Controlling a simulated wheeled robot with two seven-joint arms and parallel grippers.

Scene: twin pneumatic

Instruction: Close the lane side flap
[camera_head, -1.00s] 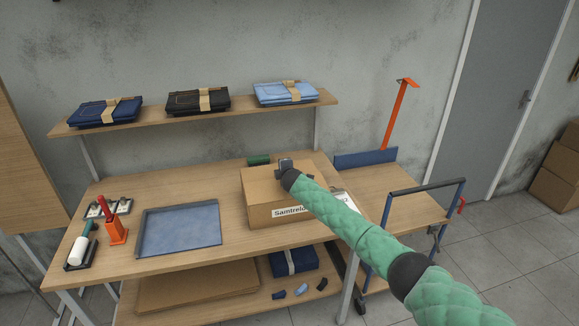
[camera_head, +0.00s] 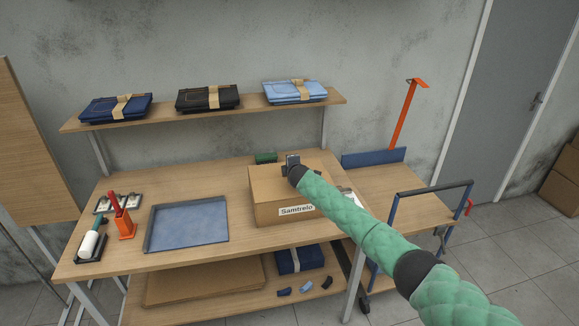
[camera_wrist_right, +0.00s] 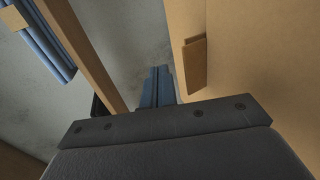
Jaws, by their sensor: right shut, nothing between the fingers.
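A cardboard box (camera_head: 268,206) with a printed white label stands on the wooden workbench (camera_head: 200,262) in the head view. Its top looks mostly flat, and my right arm covers its right part. In the right wrist view the box's cardboard (camera_wrist_right: 265,60) fills the right side, and a narrow cardboard flap edge (camera_wrist_right: 194,64) shows beside it. I cannot tell whether this is the lane side flap. My right gripper (camera_head: 291,160) is at the box's back top edge. Its fingers are together and empty in the wrist view (camera_wrist_right: 158,86), left of the flap edge. My left gripper is not in view.
A blue-grey tray (camera_head: 187,249) and an orange holder (camera_head: 125,228) are left of the box. A shelf (camera_head: 160,119) with folded jeans (camera_head: 208,98) runs above the bench. A cart (camera_head: 402,215) stands at the right. A green object (camera_head: 265,157) lies behind the box.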

